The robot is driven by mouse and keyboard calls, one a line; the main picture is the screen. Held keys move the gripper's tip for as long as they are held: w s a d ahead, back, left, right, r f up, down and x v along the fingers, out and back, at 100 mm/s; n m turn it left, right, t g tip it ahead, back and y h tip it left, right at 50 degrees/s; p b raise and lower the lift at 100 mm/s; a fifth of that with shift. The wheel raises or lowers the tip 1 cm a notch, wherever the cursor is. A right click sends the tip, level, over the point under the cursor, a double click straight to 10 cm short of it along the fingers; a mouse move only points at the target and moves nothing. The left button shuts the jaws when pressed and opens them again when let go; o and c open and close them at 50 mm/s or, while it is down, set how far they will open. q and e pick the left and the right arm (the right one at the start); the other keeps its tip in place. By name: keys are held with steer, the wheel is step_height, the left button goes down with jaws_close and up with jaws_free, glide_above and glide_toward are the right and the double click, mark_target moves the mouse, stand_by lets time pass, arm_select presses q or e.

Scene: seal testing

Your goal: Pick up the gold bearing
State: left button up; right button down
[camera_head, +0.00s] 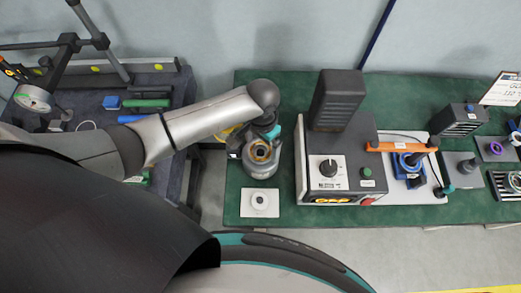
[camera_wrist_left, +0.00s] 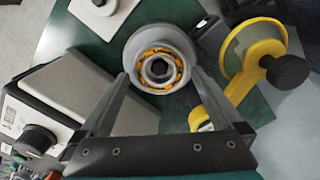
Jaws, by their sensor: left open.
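The gold bearing (camera_head: 261,152) sits in the top of a grey round holder (camera_head: 262,170) on the green mat. In the left wrist view the gold bearing (camera_wrist_left: 158,70) is a ring with a gold cage and a dark centre hole, inside the pale rim of the holder (camera_wrist_left: 135,48). My left gripper (camera_head: 262,144) is above the holder. In the left wrist view the left gripper (camera_wrist_left: 160,78) is open, with one finger on each side of the bearing. Nothing is held between the fingers. Whether they touch the holder, I cannot tell. My right gripper is not in view.
A grey control box (camera_head: 340,172) with a dark knob stands right of the holder. A white plate with a round piece (camera_head: 260,201) lies in front of it. A yellow round tool (camera_wrist_left: 250,50) with a dark knob is close beside the left gripper.

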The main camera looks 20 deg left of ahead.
arm_select(q)
steer(key=shift+f, duration=0.6)
steer(key=shift+w+r, duration=0.1)
steer(key=c, duration=1.5)
